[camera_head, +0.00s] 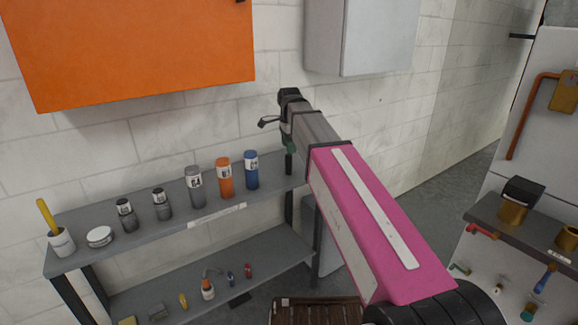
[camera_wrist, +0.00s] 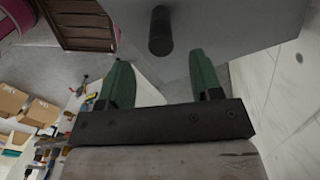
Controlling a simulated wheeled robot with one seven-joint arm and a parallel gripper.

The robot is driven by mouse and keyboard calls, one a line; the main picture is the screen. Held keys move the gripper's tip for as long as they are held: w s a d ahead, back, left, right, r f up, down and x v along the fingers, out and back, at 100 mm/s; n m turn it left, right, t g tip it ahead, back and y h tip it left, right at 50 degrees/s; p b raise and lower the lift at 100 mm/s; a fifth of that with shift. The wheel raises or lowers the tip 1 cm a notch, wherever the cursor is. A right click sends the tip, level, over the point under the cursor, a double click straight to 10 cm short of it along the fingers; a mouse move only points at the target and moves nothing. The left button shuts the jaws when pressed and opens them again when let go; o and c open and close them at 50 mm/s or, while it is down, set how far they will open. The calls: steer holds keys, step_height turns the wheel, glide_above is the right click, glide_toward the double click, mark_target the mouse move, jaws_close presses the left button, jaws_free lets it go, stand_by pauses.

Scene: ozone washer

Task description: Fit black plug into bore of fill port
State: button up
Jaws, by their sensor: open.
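My gripper (camera_wrist: 161,65) has its green fingers spread apart, with nothing between them. A short black cylinder (camera_wrist: 160,32), probably the black plug, stands out from a grey surface just beyond the fingertips. It lies roughly in line with the gap and does not appear touched.
The grey shelf (camera_head: 130,248) holds several bottles and jars left of my gripper. An orange cabinet (camera_head: 130,50) and a grey wall box (camera_head: 375,35) hang above. A grey box (camera_head: 331,235) stands by the shelf's right end. Open floor (camera_head: 430,190) lies toward the right.

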mark_target(289, 158)
steer(key=shift+a+f, duration=0.15)
steer(key=shift+f, duration=2.95)
steer(key=c, duration=1)
